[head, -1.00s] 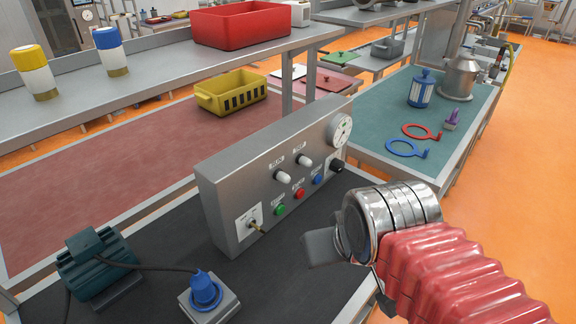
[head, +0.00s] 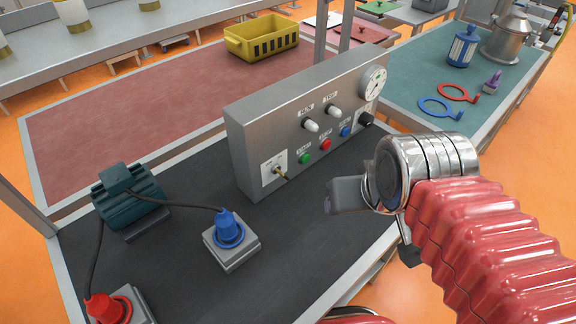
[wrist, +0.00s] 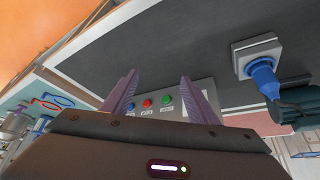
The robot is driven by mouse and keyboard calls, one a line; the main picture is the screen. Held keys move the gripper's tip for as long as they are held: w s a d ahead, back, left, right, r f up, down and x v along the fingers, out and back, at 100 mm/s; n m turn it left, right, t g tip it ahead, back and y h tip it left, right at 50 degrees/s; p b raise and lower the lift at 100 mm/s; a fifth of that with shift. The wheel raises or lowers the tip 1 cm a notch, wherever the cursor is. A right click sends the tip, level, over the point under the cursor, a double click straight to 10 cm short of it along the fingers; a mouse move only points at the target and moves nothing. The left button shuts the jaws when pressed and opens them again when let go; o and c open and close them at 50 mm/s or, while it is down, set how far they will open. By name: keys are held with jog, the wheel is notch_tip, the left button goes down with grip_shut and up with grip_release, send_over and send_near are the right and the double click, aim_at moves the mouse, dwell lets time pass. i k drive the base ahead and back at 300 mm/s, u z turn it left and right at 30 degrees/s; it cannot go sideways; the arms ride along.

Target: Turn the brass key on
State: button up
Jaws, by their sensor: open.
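The brass key (head: 283,175) sits in a white plate at the left end of the grey control panel (head: 250,140) in the head view. My gripper (head: 338,196) is in front of the panel, to the right of the key and apart from it. In the wrist view my gripper (wrist: 160,95) shows two purple fingers spread apart with nothing between them. The panel's green button (wrist: 167,99) and red button (wrist: 148,103) show beyond the fingers. The key does not show clearly in the wrist view.
A blue plug (head: 229,230) in a grey socket box and a dark green motor (head: 130,195) stand left of the panel. A red plug (head: 106,307) is at the front left. White knobs (head: 334,111) and a gauge (head: 372,83) are on the panel.

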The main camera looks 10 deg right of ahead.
aim_at(276, 168)
jog(key=u, duration=0.8)
jog(key=k, duration=0.95)
jog(key=z, duration=0.25)
